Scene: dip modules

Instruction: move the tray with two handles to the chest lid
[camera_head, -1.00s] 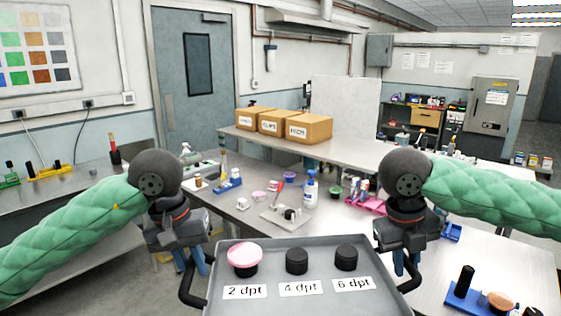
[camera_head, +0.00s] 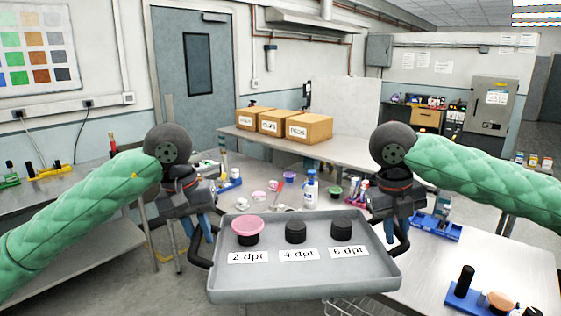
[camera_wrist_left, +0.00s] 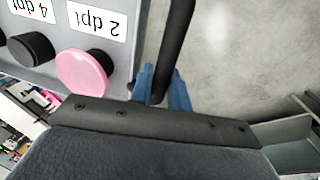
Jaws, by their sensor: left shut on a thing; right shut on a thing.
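The grey tray (camera_head: 300,275) has two dark handles and hangs level between my grippers in the head view. On it stand a pink-topped black holder (camera_head: 248,229) and two black holders (camera_head: 295,232) (camera_head: 342,229), behind labels 2 dpt, 4 dpt and 6 dpt. My left gripper (camera_head: 199,240) is shut on the tray's left handle (camera_head: 197,262). In the left wrist view its blue fingers (camera_wrist_left: 161,85) straddle the dark handle bar (camera_wrist_left: 174,45). My right gripper (camera_head: 393,232) is shut on the right handle (camera_head: 402,243), partly hidden by the wrist. I cannot identify a chest lid.
A metal table (camera_head: 495,265) to the right holds a blue rack (camera_head: 470,297) and small items. Behind the tray a bench carries bottles, including a white-and-blue one (camera_head: 310,188). Cardboard boxes (camera_head: 308,128) stand on the back bench. Floor shows at left.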

